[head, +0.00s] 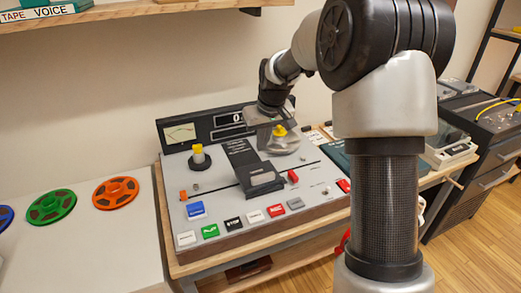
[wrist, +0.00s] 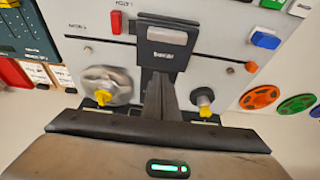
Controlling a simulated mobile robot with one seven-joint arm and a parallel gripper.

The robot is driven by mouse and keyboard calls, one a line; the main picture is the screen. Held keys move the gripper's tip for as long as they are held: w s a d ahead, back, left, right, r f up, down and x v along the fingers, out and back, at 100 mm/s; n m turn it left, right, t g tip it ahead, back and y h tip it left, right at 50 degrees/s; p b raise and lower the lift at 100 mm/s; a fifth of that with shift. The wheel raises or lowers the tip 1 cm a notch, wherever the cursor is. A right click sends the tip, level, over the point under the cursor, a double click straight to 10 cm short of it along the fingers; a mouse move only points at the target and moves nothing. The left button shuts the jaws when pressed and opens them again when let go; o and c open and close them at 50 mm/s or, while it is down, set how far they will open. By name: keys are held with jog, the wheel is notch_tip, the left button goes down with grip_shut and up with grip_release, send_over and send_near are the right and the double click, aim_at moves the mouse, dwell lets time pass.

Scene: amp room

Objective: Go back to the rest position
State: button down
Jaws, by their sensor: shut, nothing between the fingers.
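My gripper (head: 266,118) is above the back of the tape machine (head: 225,172), in front of its dark meter panel. It is shut and holds nothing that I can see. In the wrist view the dark gripper body fills the bottom edge, and the machine's top shows beyond it, upside down. The machine has a black head block (wrist: 165,45) in the middle, a bare spindle with a yellow cap (head: 198,155) on the left, and a silver reel (head: 284,145) under a yellow cap on the right. My gripper looks apart from all of these.
Orange (head: 115,193), green (head: 52,205) and blue (head: 5,217) reels lie on the grey bench at left. A wooden shelf (head: 130,12) hangs above. Coloured buttons line the machine's front. More equipment (head: 488,120) stands at right, partly behind my arm. Wood floor shows at lower right.

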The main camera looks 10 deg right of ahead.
jog(key=s+r+h, duration=0.1)
jog(key=s+r, duration=1.1)
jog(key=s, duration=0.3)
jog(key=s+m+t, duration=0.2)
jog(key=s, duration=1.7)
notch_tip(320, 180, up, 14)
jog(key=p, duration=1.5)
jog(key=shift+s+a+r, duration=0.15)
jog(key=shift+a+r, duration=0.1)
jog(key=shift+a, duration=0.05)
